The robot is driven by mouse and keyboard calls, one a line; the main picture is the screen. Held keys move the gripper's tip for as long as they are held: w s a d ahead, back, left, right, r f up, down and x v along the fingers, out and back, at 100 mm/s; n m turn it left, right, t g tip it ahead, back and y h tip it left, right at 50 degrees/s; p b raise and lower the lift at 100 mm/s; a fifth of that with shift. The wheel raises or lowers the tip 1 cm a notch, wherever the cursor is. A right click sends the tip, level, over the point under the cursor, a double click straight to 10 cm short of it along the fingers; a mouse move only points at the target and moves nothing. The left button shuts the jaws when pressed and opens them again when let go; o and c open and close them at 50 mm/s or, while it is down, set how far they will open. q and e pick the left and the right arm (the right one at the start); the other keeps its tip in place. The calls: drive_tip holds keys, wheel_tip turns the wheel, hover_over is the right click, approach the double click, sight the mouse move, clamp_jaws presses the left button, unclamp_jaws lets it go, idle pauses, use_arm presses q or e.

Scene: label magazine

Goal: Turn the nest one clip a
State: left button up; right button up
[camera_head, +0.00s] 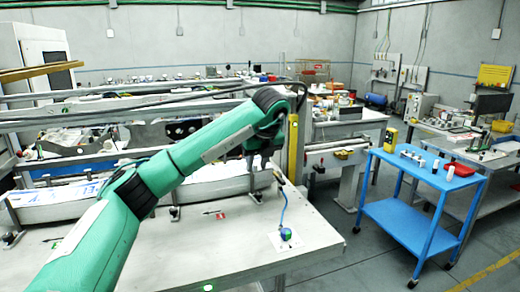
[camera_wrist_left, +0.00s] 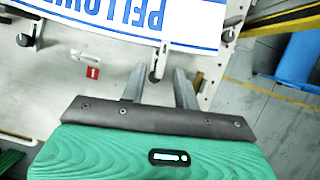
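A stack of white labels with blue print (camera_wrist_left: 140,18) lies in the nest, a long low grey magazine (camera_head: 95,210) on the bench. In the head view the left gripper (camera_head: 258,165) points down at the nest's right part. Another clip (camera_head: 175,212) stands along the near edge. My right gripper is out of view.
A blue cable runs to a small green-and-blue device (camera_head: 285,234) near the bench's right edge. A blue cart (camera_head: 405,220) with small items stands at right. The bench front is clear.

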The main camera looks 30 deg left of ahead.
use_arm(q)
drive_tip(key=v, duration=1.3)
drive_tip(key=shift+r+b, duration=0.25)
drive_tip(key=shift+b, duration=0.15)
drive_tip(key=shift+f, duration=0.1)
